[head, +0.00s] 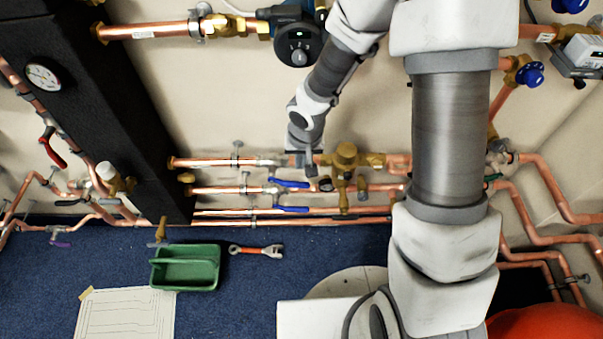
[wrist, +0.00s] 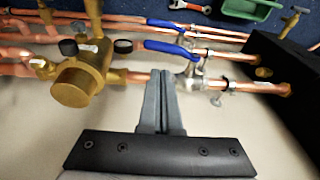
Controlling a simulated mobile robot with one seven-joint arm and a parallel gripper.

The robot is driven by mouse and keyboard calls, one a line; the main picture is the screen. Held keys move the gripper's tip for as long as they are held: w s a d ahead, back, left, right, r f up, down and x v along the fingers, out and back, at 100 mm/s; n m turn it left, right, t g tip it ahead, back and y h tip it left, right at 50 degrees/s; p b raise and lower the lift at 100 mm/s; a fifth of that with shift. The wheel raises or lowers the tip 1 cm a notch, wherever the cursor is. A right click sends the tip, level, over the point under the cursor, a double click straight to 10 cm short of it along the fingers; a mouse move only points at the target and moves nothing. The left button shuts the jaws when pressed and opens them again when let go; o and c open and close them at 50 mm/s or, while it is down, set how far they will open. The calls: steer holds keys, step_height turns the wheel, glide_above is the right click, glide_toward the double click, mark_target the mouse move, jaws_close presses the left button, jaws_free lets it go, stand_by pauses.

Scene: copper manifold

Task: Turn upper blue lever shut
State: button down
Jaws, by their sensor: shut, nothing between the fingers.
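The upper blue lever (head: 289,183) sits on a valve of the upper copper pipe and lies nearly along the pipe, slightly slanted. In the wrist view this lever (wrist: 170,48) is the nearer of two blue levers, with its free end pointing left. The lower blue lever (head: 291,209) lies along the pipe below; it also shows in the wrist view (wrist: 166,23). My gripper (head: 303,170) is shut and empty at the upper pipe, just above the upper lever. In the wrist view my fingertips (wrist: 162,73) are together, a little short of the lever; I cannot tell whether they touch the pipe.
A brass fitting (head: 345,165) stands close to the right of my gripper. A black column (head: 110,110) is at the left. A pump (head: 298,42) is above. A green tray (head: 186,268) and a wrench (head: 257,251) lie on the blue floor.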

mark_target(299, 183)
steer(key=b+x, duration=0.4)
steer(key=x, duration=0.5)
steer(key=shift+f, duration=0.25)
